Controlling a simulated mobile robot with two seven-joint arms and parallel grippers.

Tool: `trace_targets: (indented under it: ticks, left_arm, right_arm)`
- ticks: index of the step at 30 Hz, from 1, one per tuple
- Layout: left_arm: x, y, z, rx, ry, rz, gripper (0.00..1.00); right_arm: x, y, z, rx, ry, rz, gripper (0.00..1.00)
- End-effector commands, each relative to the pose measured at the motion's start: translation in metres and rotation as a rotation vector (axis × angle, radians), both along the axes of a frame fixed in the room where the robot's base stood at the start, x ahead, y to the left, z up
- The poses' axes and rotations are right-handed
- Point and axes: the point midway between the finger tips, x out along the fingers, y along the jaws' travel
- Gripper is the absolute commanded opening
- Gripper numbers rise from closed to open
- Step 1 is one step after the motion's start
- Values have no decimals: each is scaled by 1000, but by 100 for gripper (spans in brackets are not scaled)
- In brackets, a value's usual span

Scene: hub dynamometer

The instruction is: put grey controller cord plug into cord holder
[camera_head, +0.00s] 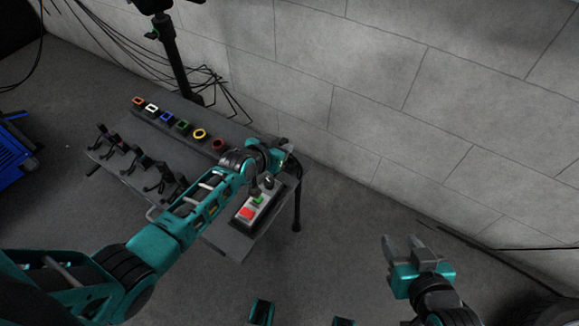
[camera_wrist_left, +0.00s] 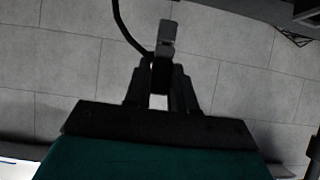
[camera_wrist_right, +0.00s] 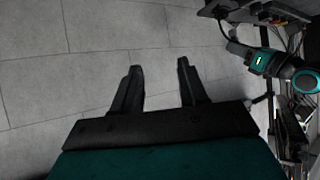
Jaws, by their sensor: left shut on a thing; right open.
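My left gripper (camera_head: 287,162) is over the right end of the grey table. In the left wrist view its fingers (camera_wrist_left: 161,88) are shut on a grey plug (camera_wrist_left: 167,36) with a black cord curving up from it. The plug sticks out beyond the fingertips, and in the head view I cannot make it out. A row of holders with coloured frames (camera_head: 167,117) runs along the table's back edge, left of this gripper. Several black hook-like pieces (camera_head: 133,158) stand along the front. I cannot tell which is the cord holder. My right gripper (camera_head: 402,242) is open and empty, right of the table.
A control box with green and red buttons (camera_head: 253,207) sits at the table's right end, below my left wrist. The grey table (camera_head: 225,238) stands near a block wall (camera_head: 330,70). A black stand (camera_head: 178,65) and loose cables are behind it. Floor between table and right gripper is clear.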

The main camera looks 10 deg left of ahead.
Motion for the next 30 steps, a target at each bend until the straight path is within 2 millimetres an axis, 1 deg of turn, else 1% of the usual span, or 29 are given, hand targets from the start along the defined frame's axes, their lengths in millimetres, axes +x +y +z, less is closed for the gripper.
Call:
trace_targets:
  ticks: [6,13,25,30]
  left_arm:
    - [13,-5,-1,0,-1,0,0]
    - [25,-9,0,-1,-2,0,0]
    - [27,-10,0,0,0,0,0]
    - [27,-10,-5,0,0,0,0]
  right_arm:
    - [2,4,-6,6,-2,7,43]
    - [4,6,-7,12,-3,9,43]
    - [3,7,-7,14,-2,10,43]
    - [3,7,-12,16,-2,9,43]
